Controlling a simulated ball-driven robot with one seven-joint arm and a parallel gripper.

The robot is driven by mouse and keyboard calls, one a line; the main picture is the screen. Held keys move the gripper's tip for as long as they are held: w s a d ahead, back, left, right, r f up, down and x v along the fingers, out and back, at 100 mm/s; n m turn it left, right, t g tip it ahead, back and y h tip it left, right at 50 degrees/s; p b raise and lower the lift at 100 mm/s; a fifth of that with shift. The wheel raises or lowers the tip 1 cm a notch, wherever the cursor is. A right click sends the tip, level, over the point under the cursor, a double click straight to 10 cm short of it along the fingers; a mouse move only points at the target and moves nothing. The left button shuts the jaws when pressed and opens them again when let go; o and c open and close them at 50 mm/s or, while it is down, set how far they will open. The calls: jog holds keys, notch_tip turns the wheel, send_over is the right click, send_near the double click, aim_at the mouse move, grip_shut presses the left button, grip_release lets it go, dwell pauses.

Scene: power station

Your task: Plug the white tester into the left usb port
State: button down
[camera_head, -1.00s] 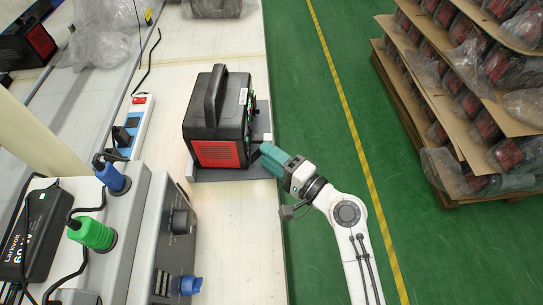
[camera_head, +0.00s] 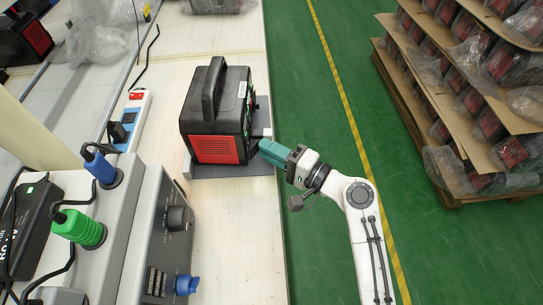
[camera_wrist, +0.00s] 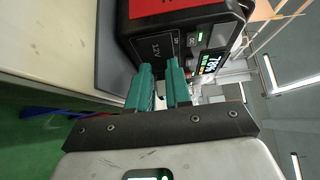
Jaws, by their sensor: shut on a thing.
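The black and red power station (camera_head: 216,115) stands on the bench with its handle on top. In the wrist view, its front panel (camera_wrist: 160,45) shows a 12V marking, a lit display and a green-lit DC button. My gripper (camera_head: 264,149) is at the front lower corner of the power station, very close to its front face. In the wrist view the teal fingers (camera_wrist: 160,80) point at the front panel, with a narrow gap between them. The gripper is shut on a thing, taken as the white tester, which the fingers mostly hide. I cannot make out the left USB port.
The power station sits on a grey tray (camera_head: 227,171) near the bench edge. A grey test box with blue and green plugs (camera_head: 82,229) stands at the lower left. A power strip (camera_head: 131,118) lies behind. Shelves of wrapped units (camera_head: 470,90) stand right, beyond green floor.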

jog(key=g, duration=0.1)
jog(key=w+n+g+y+b, duration=0.1)
jog(key=n+g+y+b, duration=0.1)
jog(key=shift+w+a+f, duration=0.1)
jog(key=shift+w+f, duration=0.05)
jog(key=shift+f, duration=0.1)
jog(key=shift+w+a+r+n+g+y+b, duration=0.1)
jog(key=shift+n+g+y+b, duration=0.15)
jog(key=shift+n+g, duration=0.25)
jog(key=shift+w+a+r+n+g+y+b, duration=0.15)
jog(key=shift+n+g+b, duration=0.2)
jog(key=shift+g, duration=0.25)
jog(key=shift+s, duration=0.1)
jog(key=c, duration=1)
grip_release()
jog(key=shift+c, duration=0.2)
jog(key=shift+d, duration=0.1)
jog(key=v, duration=1)
jog(key=shift+d, duration=0.35)
jog(key=shift+s, duration=0.1)
